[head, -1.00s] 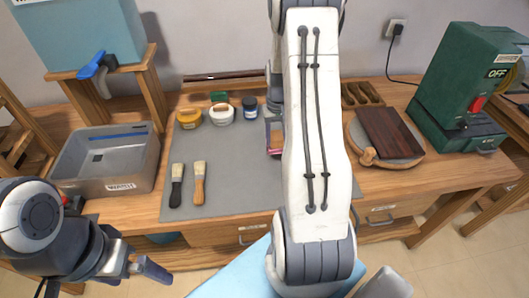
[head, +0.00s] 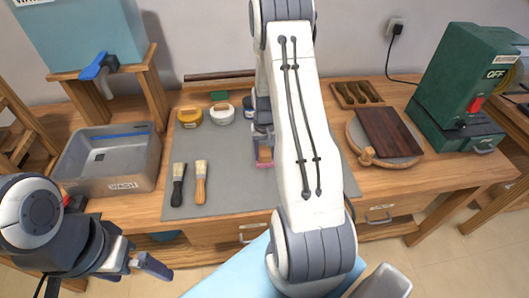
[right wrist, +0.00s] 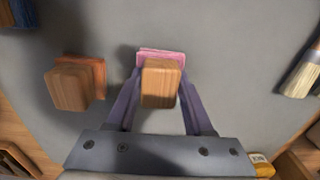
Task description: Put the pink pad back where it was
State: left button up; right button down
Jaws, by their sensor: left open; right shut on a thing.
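The pink pad (head: 264,164) has a wooden block for a back and shows just left of my right arm in the head view. In the right wrist view the pink pad (right wrist: 161,54) shows as a pink edge behind its wooden block. My right gripper (right wrist: 160,82) is shut on it, one purple finger on each side. In the head view my right gripper (head: 264,147) is over the grey mat; I cannot tell whether the pad touches the mat. My left gripper (head: 152,266) is open and empty, in front of the table at lower left.
A second wooden block with an orange-brown base (right wrist: 75,83) stands left of the pink pad in the right wrist view. The grey mat (head: 232,180) also holds two brushes (head: 189,183) and several jars (head: 220,112). A grey wash basin (head: 110,160) is at left.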

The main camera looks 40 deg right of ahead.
aim_at(265, 152)
jog(key=shift+c, duration=1.4)
grip_release()
notch_tip(265, 152, up, 12)
jog(key=b, duration=0.1)
jog(key=a+r+n, duration=0.3)
jog(key=a+r, duration=0.1)
jog(key=a, duration=0.8)
jog(key=s+a+r+n, duration=0.3)
jog(key=s+a+n, duration=0.15)
jog(key=a, duration=0.75)
jog(key=s+a+n, duration=0.3)
jog(key=s+a, duration=0.2)
jog(key=s, duration=0.3)
jog(key=s+a+r+n+y, duration=0.1)
jog(key=s+a+n, duration=0.2)
jog(key=s+a, duration=0.2)
jog(key=s, duration=0.3)
jog(key=shift+s+r, duration=0.25)
jog(key=shift+s, duration=0.05)
